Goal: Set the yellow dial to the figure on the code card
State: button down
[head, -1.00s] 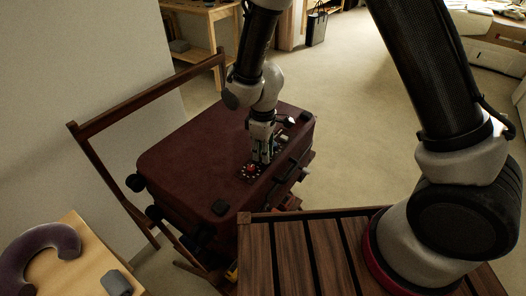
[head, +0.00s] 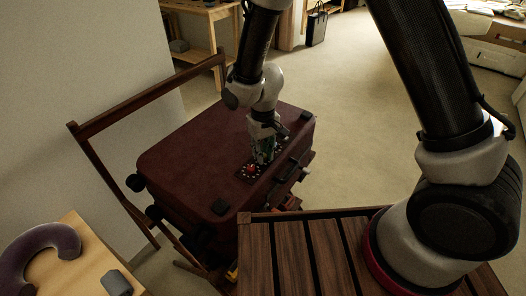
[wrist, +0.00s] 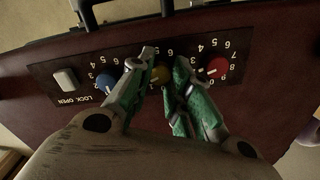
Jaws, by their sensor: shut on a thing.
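The yellow dial (wrist: 160,74) sits in the middle of the lock panel (wrist: 68,54), between the blue dial (wrist: 106,82) and the red dial (wrist: 215,68) in the wrist view. My gripper (wrist: 160,88) has its two green-padded fingers on either side of the yellow dial, shut on it; in the head view my gripper (head: 264,158) is down on the suitcase (head: 200,150). The fingers cover parts of the figures around the dial. In the head view my gripper hides the yellow dial, while the red dial (head: 251,169) shows. I cannot make out the code card.
The lock slider (wrist: 66,80) is at the panel's left in the wrist view. The suitcase handle (head: 296,152) lies beside the panel. The suitcase rests on a wooden rack (head: 150,88). A slatted wooden top (head: 290,250) stands in front. Carpet is open at the back right.

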dwell(0.5)
jog(key=c, duration=1.3)
grip_release()
jog(key=shift+r, duration=0.1)
notch_tip(320, 180, up, 12)
jog(key=shift+f, duration=0.1)
jog(key=s+d+r+m+t, duration=0.1)
jog(key=s+d+r, duration=0.4)
jog(key=d, duration=0.6)
jog(key=s+d+r+m+t, duration=0.2)
jog(key=s+d+r, duration=0.4)
jog(key=d, duration=0.5)
jog(key=s+d+r+m+t, duration=0.1)
jog(key=s+d+r+m, duration=0.1)
jog(key=s+d+r, duration=0.3)
jog(key=shift+s+d+r, duration=0.15)
jog(key=shift+d+r, duration=1)
jog(key=shift+d, duration=0.3)
jog(key=shift+s+d+r, duration=0.1)
jog(key=shift+d+r, duration=1.05)
jog(key=shift+d, duration=0.3)
